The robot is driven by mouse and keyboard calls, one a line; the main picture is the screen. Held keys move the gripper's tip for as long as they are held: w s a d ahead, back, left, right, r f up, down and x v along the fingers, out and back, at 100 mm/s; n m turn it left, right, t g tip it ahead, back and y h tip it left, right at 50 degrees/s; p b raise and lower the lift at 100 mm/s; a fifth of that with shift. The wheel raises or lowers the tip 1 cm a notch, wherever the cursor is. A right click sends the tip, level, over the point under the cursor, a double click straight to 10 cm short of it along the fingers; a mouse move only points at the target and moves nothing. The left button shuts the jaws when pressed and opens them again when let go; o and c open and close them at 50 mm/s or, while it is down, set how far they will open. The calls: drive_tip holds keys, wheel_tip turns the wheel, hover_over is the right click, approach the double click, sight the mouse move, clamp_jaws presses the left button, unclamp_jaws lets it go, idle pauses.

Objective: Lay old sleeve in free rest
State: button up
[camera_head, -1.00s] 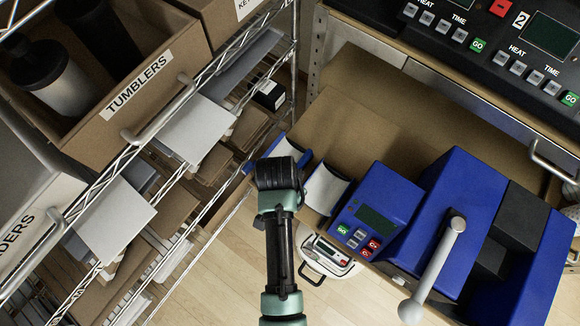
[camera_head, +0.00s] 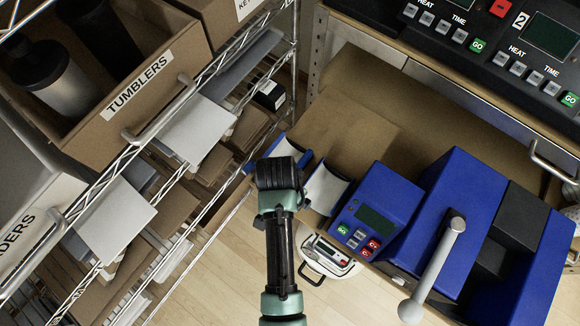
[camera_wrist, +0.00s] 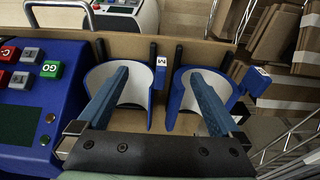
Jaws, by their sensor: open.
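Two curved blue sleeves with white inner faces lie side by side on the brown bench, white sides up. In the wrist view, the left sleeve (camera_wrist: 133,90) and the right sleeve (camera_wrist: 207,82) each have a blue tab marked M and sit between dark upright posts, apparently rests. In the head view they show on either side of my gripper (camera_head: 278,172), which hides part of them. In the wrist view my gripper (camera_wrist: 160,75) is open, one finger over each sleeve, with nothing held between the fingers. I cannot tell whether the fingers touch the sleeves.
The blue press (camera_head: 450,215) with its control box (camera_head: 378,212) and lever stands to the right. A wire shelf with a TUMBLERS box (camera_head: 140,85) and cartons is on the left. A white device (camera_head: 328,255) is below the bench edge. The bench behind the sleeves is clear.

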drive_tip(key=shift+r+p, duration=3.95)
drive_tip(key=shift+p, duration=0.15)
